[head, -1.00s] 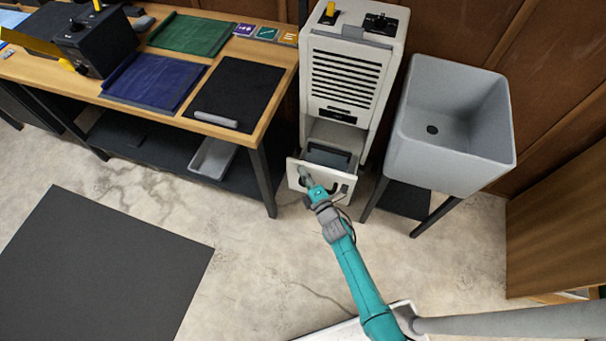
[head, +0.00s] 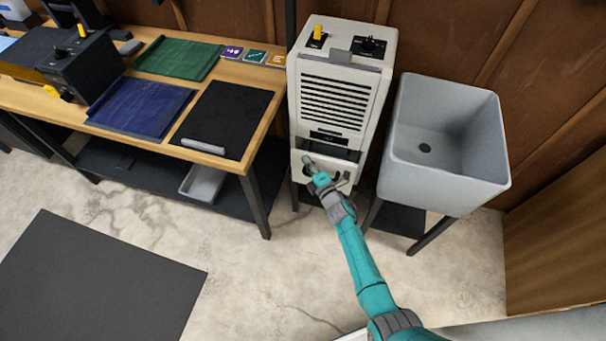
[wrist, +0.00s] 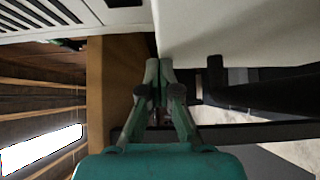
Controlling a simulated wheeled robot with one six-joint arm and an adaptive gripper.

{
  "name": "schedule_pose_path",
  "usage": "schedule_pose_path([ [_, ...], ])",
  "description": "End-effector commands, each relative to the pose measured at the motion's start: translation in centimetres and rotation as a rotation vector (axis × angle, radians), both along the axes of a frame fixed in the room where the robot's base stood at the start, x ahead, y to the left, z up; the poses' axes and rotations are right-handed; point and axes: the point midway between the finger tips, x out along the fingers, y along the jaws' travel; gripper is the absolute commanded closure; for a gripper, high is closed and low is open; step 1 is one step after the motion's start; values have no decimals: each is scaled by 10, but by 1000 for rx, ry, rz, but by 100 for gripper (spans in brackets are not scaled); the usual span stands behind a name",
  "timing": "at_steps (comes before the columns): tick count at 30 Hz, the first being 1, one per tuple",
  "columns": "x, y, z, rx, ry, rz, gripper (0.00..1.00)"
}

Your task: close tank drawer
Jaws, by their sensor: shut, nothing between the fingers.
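The tank drawer (head: 349,167) is low in the front of the white dehumidifier-like cabinet (head: 336,100). Its pale front stands slightly out, with a dark gap above it, so it is nearly shut. My gripper (head: 309,163) is shut and empty, with its tips at the left part of the drawer front; they appear to touch it. In the wrist view the closed fingertips (wrist: 158,68) lie against the edge of a white panel (wrist: 235,35), likely the drawer front. A black handle (wrist: 255,90) shows right of them. The drawer's inside is mostly hidden.
A grey sink (head: 445,145) on dark legs stands close on the right. A wooden workbench (head: 262,80) with mats stands on the left, a grey tray (head: 203,184) on its lower shelf. A black floor mat (head: 95,285) lies at lower left. Floor in front is clear.

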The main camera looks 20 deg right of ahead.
Motion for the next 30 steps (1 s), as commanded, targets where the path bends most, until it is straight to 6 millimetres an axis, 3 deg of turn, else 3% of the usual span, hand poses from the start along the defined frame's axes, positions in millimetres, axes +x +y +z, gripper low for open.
schedule_pose_path([
  [9, 23, -17, 0, 0, 0, 0, 100],
  [30, 19, -13, -1, 0, 1, 0, 100],
])
